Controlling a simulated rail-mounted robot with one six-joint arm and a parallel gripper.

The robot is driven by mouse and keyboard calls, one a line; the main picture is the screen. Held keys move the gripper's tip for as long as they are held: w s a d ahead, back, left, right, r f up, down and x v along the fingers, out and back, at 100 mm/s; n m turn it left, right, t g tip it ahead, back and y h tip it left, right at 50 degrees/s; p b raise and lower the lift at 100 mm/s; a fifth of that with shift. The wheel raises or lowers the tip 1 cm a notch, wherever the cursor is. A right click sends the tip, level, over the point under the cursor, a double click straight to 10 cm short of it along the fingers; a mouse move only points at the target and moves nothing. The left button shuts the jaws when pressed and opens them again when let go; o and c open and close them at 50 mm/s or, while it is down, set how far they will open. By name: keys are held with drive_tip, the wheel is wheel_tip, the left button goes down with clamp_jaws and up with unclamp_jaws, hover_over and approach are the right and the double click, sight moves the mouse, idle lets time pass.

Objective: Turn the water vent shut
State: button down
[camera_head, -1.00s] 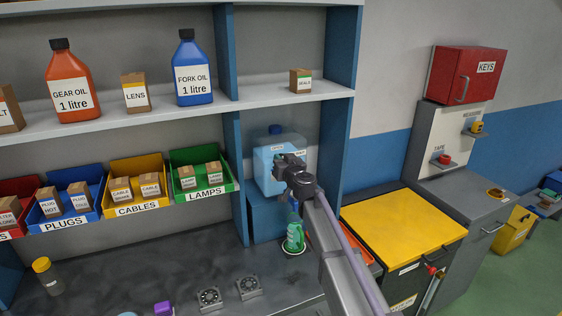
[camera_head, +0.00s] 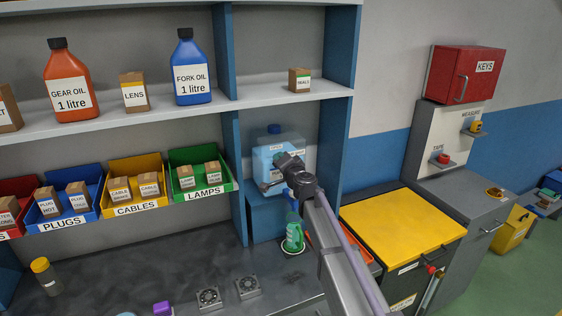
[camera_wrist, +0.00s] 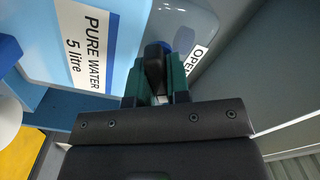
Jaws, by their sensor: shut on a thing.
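The water canister (camera_head: 265,152) is translucent with light-blue water and a blue cap. It stands on a blue block in the right bay of the bench. In the wrist view its white label (camera_wrist: 85,40) reads PURE WATER 5 litre. A small label (camera_wrist: 197,58), partly hidden, shows "OPE". The water vent (camera_wrist: 153,66) has a dark handle with blue behind it. My gripper (camera_wrist: 156,90), with green fingers, is shut on that handle. In the head view my gripper (camera_head: 272,185) is at the canister's front, its contact hidden by my wrist.
A blue divider (camera_head: 335,140) rises right of the canister. The shelf (camera_head: 285,96) is above it. The green LAMPS bin (camera_head: 215,188) is to the left.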

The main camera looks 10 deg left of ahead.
drive_tip(key=m, duration=0.6)
drive_tip(key=shift+f, duration=0.15)
idle(0.3)
drive_tip(key=c, duration=1.1)
unclamp_jaws()
drive_tip(key=shift+d, duration=0.1)
drive_tip(key=v, duration=1)
drive_tip(key=shift+s+d, duration=0.2)
drive_tip(key=shift+s, duration=0.15)
